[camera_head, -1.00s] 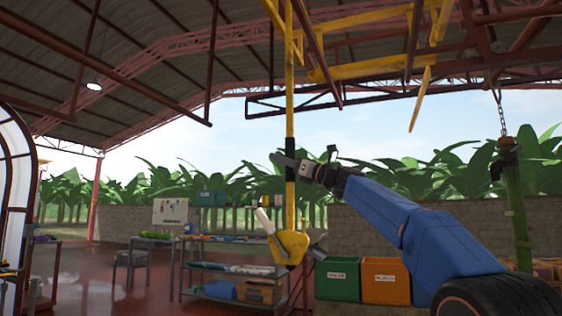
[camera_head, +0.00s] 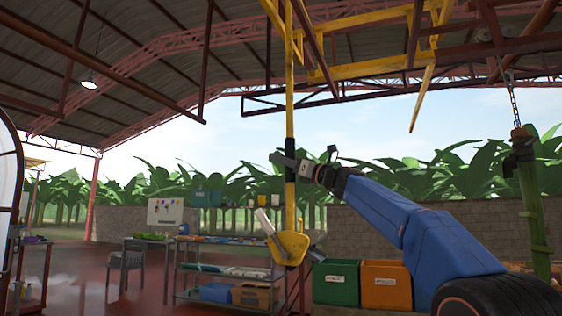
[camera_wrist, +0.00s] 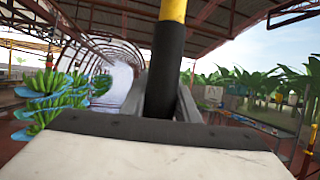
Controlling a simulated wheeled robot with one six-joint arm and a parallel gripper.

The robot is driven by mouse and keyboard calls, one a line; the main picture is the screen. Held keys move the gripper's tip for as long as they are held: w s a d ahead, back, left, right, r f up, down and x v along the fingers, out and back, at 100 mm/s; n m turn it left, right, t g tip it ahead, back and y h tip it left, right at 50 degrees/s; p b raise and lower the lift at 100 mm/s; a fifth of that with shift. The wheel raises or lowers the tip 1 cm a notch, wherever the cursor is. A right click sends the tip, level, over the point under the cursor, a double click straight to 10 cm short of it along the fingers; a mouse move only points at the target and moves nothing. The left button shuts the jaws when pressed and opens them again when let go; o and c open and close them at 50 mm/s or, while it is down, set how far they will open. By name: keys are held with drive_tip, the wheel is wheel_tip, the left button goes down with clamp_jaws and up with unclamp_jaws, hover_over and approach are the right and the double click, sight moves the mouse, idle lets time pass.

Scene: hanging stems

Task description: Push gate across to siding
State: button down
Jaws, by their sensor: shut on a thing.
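The yellow gate (camera_head: 375,58) hangs overhead among the red rails. Its long yellow pole (camera_head: 290,100) drops down in front of me, with a black grip sleeve (camera_head: 290,172) and a yellow plate (camera_head: 290,246) at its lower end. My gripper (camera_head: 291,165) is shut on the black sleeve of the pole. In the wrist view the sleeve (camera_wrist: 164,75) stands nearly upright between my fingers, with the yellow pole (camera_wrist: 173,10) above it. The siding is hard to tell apart from the other overhead rails.
A green stem (camera_head: 533,215) hangs on a chain at right. Green (camera_head: 336,282) and orange (camera_head: 386,286) crates stand below my arm. Shelves (camera_head: 225,270) stand behind the pole. Green banana bunches (camera_wrist: 48,97) hang at left in the wrist view.

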drive_tip(key=c, duration=1.7)
unclamp_jaws()
drive_tip(key=shift+w+d, duration=0.2)
drive_tip(key=o, duration=0.3)
drive_tip(key=shift+w+d+f, duration=0.1)
drive_tip(key=v, duration=1.7)
drive_tip(key=shift+f, duration=0.1)
drive_tip(key=shift+s+f, duration=0.1)
drive_tip(key=shift+s, duration=0.15)
